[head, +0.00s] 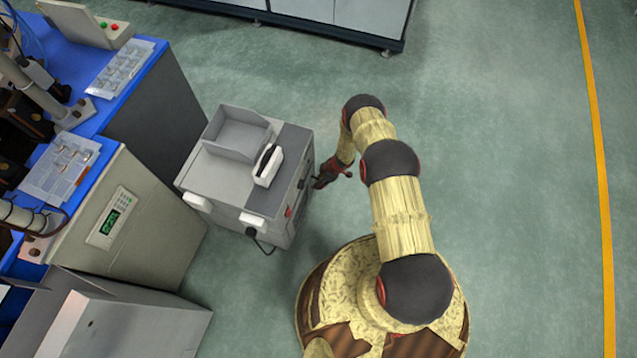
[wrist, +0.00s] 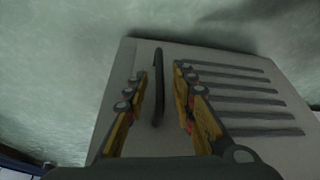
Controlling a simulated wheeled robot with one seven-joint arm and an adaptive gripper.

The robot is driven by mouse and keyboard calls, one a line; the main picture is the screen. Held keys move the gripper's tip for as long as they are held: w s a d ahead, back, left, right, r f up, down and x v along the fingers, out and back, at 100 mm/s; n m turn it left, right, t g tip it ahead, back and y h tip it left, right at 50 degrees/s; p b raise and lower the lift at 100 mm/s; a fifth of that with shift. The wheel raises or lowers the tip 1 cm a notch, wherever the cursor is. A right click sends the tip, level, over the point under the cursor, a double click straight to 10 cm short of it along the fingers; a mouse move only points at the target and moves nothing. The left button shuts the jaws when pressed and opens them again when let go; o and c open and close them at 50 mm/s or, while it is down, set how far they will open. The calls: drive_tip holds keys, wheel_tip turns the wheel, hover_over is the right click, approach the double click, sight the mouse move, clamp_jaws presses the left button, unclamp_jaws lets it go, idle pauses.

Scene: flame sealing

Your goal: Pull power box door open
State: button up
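The power box (head: 215,172) is a grey cabinet standing on the floor at the picture's centre left in the head view. My gripper (head: 322,180) is at its right side face, low beside the panel. In the wrist view the box's door panel (wrist: 225,75) is light grey with several dark slots and a long dark upright handle (wrist: 159,85). My gripper (wrist: 160,85) is open, with one finger on each side of the handle. A gap shows between the handle and each finger. The door looks flush with the box.
A grey tray (head: 238,131) and a white device (head: 268,166) sit on top of the box. A blue workbench (head: 119,113) with equipment stands at the left. A black cable (head: 263,245) hangs from the box's front. Green floor (head: 510,170) is clear to the right.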

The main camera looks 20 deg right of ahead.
drive_tip(key=shift+c, duration=1.2)
drive_tip(key=c, duration=0.4)
clamp_jaws()
